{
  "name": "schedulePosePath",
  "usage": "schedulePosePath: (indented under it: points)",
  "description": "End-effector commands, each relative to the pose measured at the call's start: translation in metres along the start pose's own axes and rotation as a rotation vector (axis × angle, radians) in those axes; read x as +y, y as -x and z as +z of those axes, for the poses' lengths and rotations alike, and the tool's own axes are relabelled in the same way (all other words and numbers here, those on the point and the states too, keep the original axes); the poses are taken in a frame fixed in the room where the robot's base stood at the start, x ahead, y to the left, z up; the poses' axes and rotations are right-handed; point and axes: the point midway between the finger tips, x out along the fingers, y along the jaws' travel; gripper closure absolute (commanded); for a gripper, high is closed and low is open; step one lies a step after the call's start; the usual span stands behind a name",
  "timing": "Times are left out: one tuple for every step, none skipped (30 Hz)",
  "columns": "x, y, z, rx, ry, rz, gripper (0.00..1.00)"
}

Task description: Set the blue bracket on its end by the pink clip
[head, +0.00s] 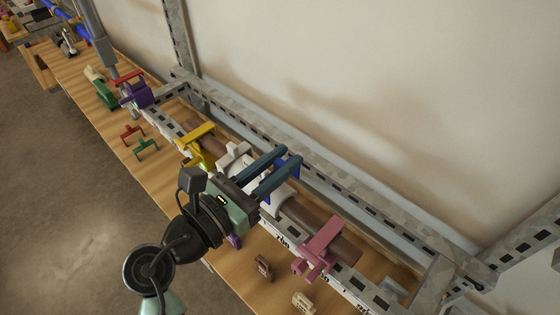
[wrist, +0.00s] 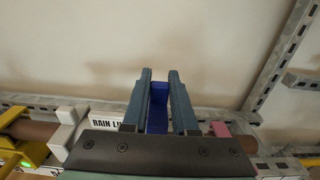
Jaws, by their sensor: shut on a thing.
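My gripper (head: 285,160) is shut on the blue bracket (head: 290,169), above the pipe and rail. In the wrist view the blue bracket (wrist: 158,106) stands between the two teal fingers (wrist: 159,73), and its lower end is hidden behind the gripper body. I cannot tell whether it touches the pipe. The pink clip (head: 320,247) sits on the brown pipe to the right of and nearer than the gripper in the head view. Its pink top (wrist: 221,129) shows to the right of the fingers in the wrist view.
A white clip (head: 233,155), a yellow clip (head: 196,146) and a purple clip (head: 137,94) sit along the pipe to the left. Red (head: 132,133) and green (head: 146,147) brackets and brown (head: 263,267) and tan (head: 302,301) pieces lie on the wooden bench. Metal rails run behind.

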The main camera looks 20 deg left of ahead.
Motion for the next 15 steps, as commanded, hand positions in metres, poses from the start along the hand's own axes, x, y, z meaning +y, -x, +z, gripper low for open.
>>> schedulePosePath:
  points:
    - [0.0,0.0,-0.006,0.0,-0.001,0.0,1.0]
    - [0.0,0.0,-0.008,0.0,-0.001,0.0,1.0]
    - [0.0,0.0,-0.01,0.0,-0.002,0.0,1.0]
    - [0.0,0.0,-0.011,0.001,-0.001,0.0,1.0]
    - [0.0,0.0,-0.011,0.001,0.001,0.0,1.0]
    - [0.0,0.0,-0.014,0.001,0.002,-0.001,1.0]
    - [0.0,0.0,-0.016,0.0,0.001,-0.001,1.0]
    - [0.0,0.0,-0.018,0.0,0.001,-0.001,1.0]
    - [0.0,0.0,-0.021,0.001,0.002,-0.001,1.0]
    - [0.0,0.0,-0.023,0.001,0.002,-0.001,1.0]
    - [0.0,0.0,-0.026,0.002,0.002,-0.001,1.0]
    - [0.0,0.0,-0.029,0.002,0.002,-0.001,1.0]
    - [0.0,0.0,-0.03,0.002,0.001,-0.001,1.0]
    - [0.0,0.0,-0.032,0.001,0.001,-0.001,1.0]
    - [0.0,0.0,-0.034,0.001,0.001,-0.001,1.0]
